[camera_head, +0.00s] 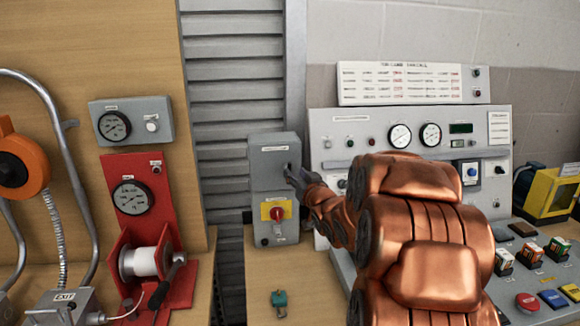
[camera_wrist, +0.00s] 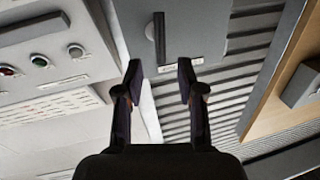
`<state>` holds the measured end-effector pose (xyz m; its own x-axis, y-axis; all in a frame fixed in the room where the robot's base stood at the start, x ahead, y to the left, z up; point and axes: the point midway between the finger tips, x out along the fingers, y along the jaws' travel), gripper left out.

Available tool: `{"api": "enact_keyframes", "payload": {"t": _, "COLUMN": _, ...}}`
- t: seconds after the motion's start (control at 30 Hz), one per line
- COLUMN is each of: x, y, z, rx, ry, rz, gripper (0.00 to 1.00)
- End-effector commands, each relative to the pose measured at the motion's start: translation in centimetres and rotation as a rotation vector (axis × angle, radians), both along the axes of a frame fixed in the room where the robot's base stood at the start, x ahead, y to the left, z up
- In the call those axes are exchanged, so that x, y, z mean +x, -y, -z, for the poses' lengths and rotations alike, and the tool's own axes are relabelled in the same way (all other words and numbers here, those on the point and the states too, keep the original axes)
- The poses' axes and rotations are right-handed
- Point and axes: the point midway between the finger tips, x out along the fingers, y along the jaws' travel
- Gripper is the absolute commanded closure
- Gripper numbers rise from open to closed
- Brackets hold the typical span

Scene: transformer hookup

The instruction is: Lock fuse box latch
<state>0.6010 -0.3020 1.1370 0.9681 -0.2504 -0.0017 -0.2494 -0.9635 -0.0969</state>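In the wrist view, the box's grey face (camera_wrist: 190,30) carries a dark bar-shaped latch handle (camera_wrist: 159,38), upright in the picture. My gripper (camera_wrist: 160,70) is open and empty, its two fingertips spread to either side of the handle's line and just below it in the picture. I cannot tell whether they touch the box. In the head view my gripper (camera_head: 294,176) is at the box's right side, and the latch there is mostly hidden.
A control panel (camera_head: 350,130) with gauges stands right of the box, close beside my arm. A red winch stand (camera_head: 180,275) and a gauge box (camera_head: 132,122) are left. A small teal padlock-like item (camera_head: 279,299) lies on the wooden bench (camera_head: 255,270). Grey slats (camera_head: 235,90) rise behind.

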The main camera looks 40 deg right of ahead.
Motion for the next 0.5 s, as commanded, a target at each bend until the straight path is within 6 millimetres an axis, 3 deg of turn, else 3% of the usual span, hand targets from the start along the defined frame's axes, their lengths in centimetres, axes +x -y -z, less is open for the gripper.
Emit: {"api": "enact_keyframes", "payload": {"t": 0.5, "x": 5.3, "y": 1.3, "z": -0.3, "rx": -0.002, "ry": 0.003, "rz": -0.001, "gripper": 0.62}}
